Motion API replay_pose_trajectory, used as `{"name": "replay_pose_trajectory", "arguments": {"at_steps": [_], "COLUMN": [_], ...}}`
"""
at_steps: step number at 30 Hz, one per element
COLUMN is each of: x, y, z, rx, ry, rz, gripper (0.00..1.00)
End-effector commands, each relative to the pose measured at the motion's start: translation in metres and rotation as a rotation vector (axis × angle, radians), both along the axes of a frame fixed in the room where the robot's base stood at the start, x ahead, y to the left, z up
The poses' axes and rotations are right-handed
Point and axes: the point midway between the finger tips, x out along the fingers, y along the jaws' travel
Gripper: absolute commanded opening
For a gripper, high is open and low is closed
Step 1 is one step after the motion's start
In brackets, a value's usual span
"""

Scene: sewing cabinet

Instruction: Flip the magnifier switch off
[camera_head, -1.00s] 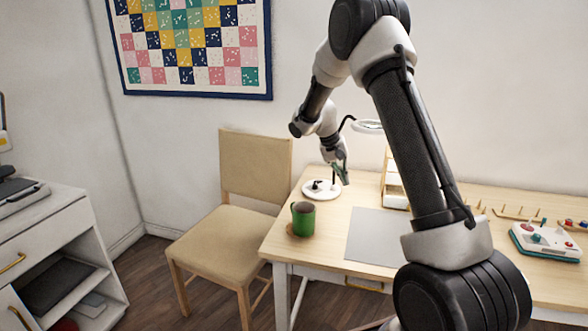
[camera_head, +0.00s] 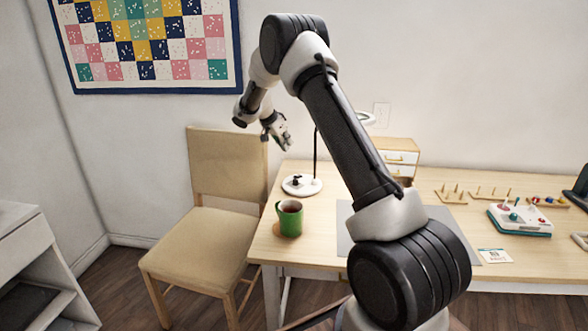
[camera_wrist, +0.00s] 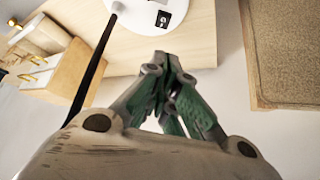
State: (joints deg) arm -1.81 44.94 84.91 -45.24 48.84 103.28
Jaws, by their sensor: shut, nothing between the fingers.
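The magnifier stands at the back left of the desk. It has a round white base (camera_head: 309,189), a thin black stem and a ring-shaped head (camera_head: 366,118), partly behind my arm. A small black switch (camera_head: 296,180) sits on the base. In the wrist view the switch (camera_wrist: 162,18) is a black square with a pale mark, near the top edge; I cannot tell which way it is set. My gripper (camera_head: 284,146) is shut and empty, in the air above and slightly left of the base. In the wrist view its closed fingertips (camera_wrist: 162,56) point towards the base, apart from the switch.
A green mug (camera_head: 290,220) stands in front of the magnifier. A beige chair (camera_head: 200,222) is left of the desk. A small drawer box (camera_head: 400,158) stands right of the magnifier. The stem (camera_wrist: 94,65) runs close on the left in the wrist view.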

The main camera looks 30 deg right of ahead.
Motion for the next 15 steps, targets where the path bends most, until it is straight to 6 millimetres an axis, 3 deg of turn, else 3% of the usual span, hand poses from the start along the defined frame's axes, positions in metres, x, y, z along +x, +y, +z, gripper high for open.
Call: {"name": "replay_pose_trajectory", "arguments": {"at_steps": [8, 15], "x": [0.001, 0.007], "y": [-0.004, -0.027], "z": [-0.006, -0.042], "rx": [0.000, 0.000], "ry": [0.002, 0.006], "rz": [0.000, -0.001], "gripper": [0.00, 0.00]}}
